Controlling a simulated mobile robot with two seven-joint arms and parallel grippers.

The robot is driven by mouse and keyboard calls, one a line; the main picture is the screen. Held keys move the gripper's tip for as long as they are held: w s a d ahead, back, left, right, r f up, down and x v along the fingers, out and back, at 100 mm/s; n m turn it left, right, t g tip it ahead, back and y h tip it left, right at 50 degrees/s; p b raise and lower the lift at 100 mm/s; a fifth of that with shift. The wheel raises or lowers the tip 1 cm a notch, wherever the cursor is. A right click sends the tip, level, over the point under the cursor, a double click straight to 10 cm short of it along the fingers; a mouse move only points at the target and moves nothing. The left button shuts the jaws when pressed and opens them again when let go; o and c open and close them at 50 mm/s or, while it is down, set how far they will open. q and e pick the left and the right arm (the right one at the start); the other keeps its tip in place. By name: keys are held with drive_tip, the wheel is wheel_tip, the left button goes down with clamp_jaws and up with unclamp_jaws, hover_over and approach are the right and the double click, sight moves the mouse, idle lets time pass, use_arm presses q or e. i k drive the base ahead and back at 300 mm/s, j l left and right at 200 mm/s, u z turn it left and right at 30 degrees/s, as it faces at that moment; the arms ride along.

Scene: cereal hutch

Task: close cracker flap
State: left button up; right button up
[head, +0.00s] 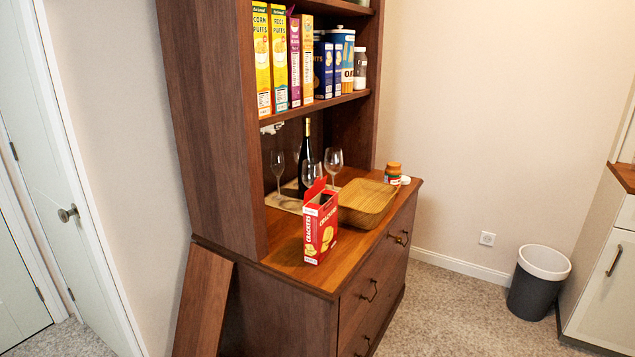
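A red cracker box (320,228) stands upright on the wooden counter of the hutch in the head view. Its top is open, and a red flap (315,189) sticks up from the top edge. A dark opening shows beside the flap. Neither of my grippers is in view, and nothing touches the box from above.
A wooden bowl (366,203) sits just right of the box. A wine bottle (306,155) and glasses (334,160) stand on a tray behind it. A jar (393,173) is farther right. Cereal boxes (262,60) fill the shelf above. The counter's front left corner is clear.

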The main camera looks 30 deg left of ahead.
sight(319, 185)
drive_tip(key=u, duration=0.55)
drive_tip(key=i+u, duration=0.15)
drive_tip(key=u, duration=0.25)
drive_tip(key=i+l+u, duration=0.1)
drive_tip(key=u, duration=0.35)
drive_tip(key=i+l+u, duration=0.1)
drive_tip(key=l+u, duration=0.15)
drive_tip(key=u, duration=0.15)
drive_tip(key=i+l+u, duration=0.25)
drive_tip(key=l, duration=0.15)
drive_tip(key=l+u, duration=0.25)
drive_tip(key=l, duration=0.15)
